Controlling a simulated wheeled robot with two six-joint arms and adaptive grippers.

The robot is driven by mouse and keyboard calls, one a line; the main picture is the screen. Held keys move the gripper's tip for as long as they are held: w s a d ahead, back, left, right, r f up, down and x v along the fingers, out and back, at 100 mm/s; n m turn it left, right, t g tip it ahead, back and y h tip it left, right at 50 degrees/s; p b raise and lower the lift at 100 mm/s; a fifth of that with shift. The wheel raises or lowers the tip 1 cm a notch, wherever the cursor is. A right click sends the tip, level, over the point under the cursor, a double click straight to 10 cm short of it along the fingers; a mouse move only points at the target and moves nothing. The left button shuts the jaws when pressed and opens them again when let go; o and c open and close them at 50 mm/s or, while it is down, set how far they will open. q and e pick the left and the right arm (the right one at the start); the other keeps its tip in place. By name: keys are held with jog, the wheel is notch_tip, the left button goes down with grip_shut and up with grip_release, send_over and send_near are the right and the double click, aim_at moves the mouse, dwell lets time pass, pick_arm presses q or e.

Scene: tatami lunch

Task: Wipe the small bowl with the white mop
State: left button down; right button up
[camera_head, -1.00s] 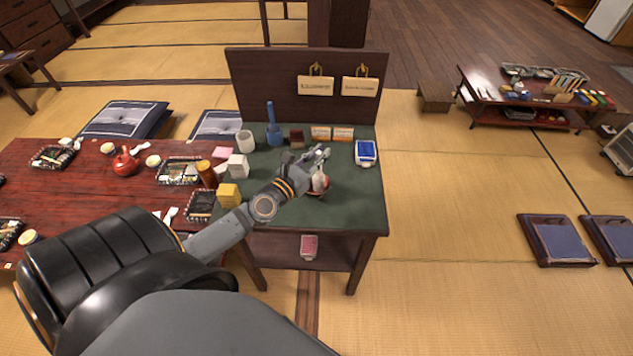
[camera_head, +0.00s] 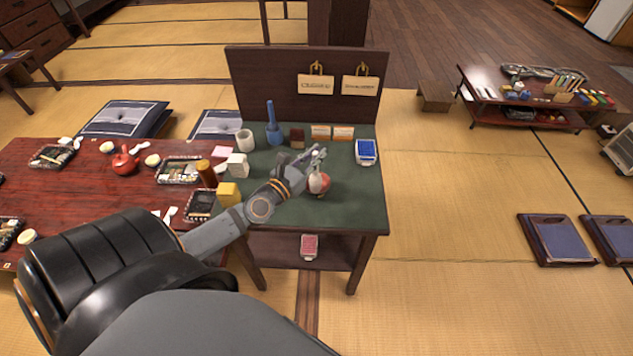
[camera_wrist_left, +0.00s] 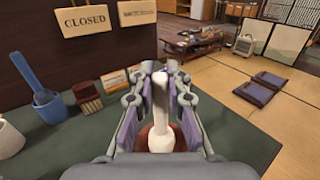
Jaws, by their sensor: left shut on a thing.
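The small bowl (camera_head: 323,189) is reddish-brown and stands on the green top of the side table (camera_head: 352,205). In the left wrist view the bowl (camera_wrist_left: 149,138) shows only in part behind my gripper. My left gripper (camera_head: 316,156) is above the bowl and shut on the white mop (camera_head: 317,181). The mop's pale handle (camera_wrist_left: 161,95) stands upright between the fingers in the left wrist view. Its white head is down at the bowl; I cannot tell exactly how they touch. My right gripper is not in view.
A blue holder with a handle (camera_head: 273,135), a white cup (camera_head: 245,141), a white block (camera_head: 238,165) and a yellow block (camera_head: 229,194) stand on the left of the table. A blue card box (camera_head: 366,152) lies right. A dark back panel (camera_head: 270,85) rises behind.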

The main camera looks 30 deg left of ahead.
pick_arm(q)
notch_tip(320, 180, up, 11)
jog(key=p, duration=1)
jog(key=shift+p, duration=0.4)
jog(key=shift+f, duration=0.2)
